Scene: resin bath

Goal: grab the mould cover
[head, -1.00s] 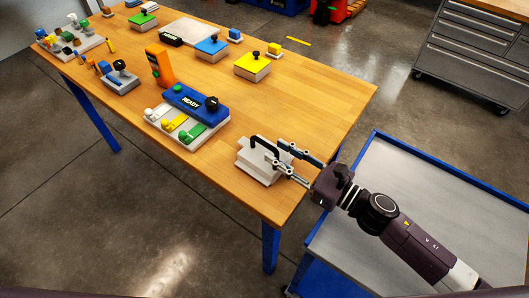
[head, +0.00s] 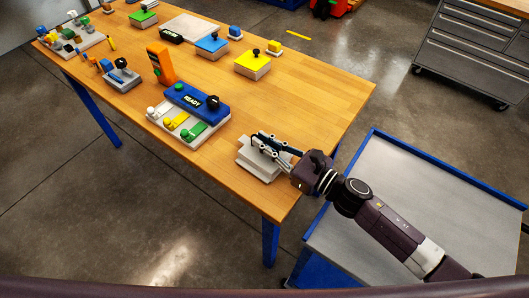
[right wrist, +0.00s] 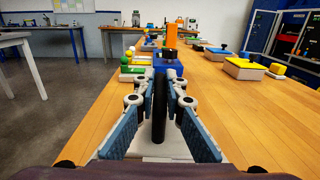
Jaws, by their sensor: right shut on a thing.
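The mould cover (head: 246,158) is a pale grey-white block with a black handle, near the right front corner of the wooden table. My right gripper (head: 266,146) comes in from the right and is shut on that handle. In the right wrist view, the black handle (right wrist: 159,108) stands upright between the two blue-padded fingers of my right gripper (right wrist: 160,84). The pale body of the cover (right wrist: 162,151) shows partly below them. The fingers hide part of the handle in the head view. I cannot tell whether the cover is lifted. My left gripper is not in view.
A blue block marked READY (head: 190,99) sits left of the cover, with coloured levers in front and an orange device (head: 160,66) behind. A yellow-topped block (head: 253,63) stands farther back. A blue-rimmed grey cart (head: 385,185) stands under my right arm.

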